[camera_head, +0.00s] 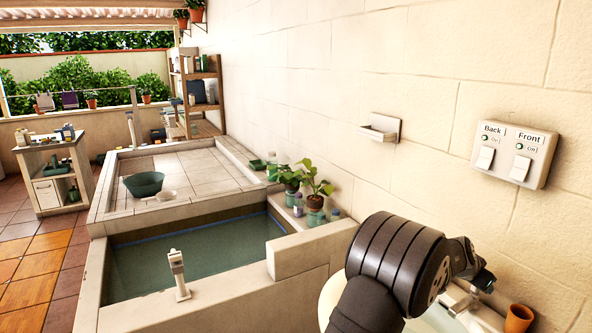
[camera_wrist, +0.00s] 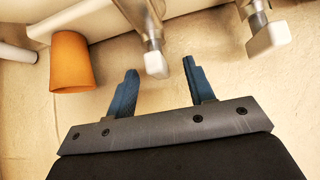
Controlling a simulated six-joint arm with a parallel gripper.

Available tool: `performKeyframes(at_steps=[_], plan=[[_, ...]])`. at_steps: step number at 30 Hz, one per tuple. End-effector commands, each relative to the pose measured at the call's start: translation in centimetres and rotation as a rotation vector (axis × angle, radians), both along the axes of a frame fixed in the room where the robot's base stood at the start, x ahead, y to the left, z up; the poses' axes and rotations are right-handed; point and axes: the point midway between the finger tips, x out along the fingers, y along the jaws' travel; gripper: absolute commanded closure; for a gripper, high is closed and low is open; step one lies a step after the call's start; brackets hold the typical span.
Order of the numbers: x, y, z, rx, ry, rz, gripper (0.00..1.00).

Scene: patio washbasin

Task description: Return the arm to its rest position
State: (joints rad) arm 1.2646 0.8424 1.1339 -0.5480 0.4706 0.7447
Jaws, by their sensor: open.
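My arm reaches in at the lower right of the head view, over a round white basin (camera_head: 331,297) by the wall. In the wrist view my gripper (camera_wrist: 160,80) has its two blue fingers spread apart, with nothing between them. Two metal fittings with pale square ends, a left one (camera_wrist: 156,64) and a right one (camera_wrist: 268,38), show just beyond the fingers.
An orange cup (camera_head: 518,319) stands right of the arm; the wrist view shows it too (camera_wrist: 70,62). A switch box (camera_head: 515,152) and a small shelf (camera_head: 380,128) are on the wall. Potted plants (camera_head: 314,203) stand beside the water tank (camera_head: 200,257). Open space lies above the tank.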

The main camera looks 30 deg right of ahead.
Motion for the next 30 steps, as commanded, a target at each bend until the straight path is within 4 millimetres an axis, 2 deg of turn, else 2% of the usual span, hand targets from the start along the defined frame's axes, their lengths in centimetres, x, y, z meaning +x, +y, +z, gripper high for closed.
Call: performKeyframes(at_steps=[30], plan=[[-0.39,-0.03,0.01,0.000,0.001,0.305,0.51]])
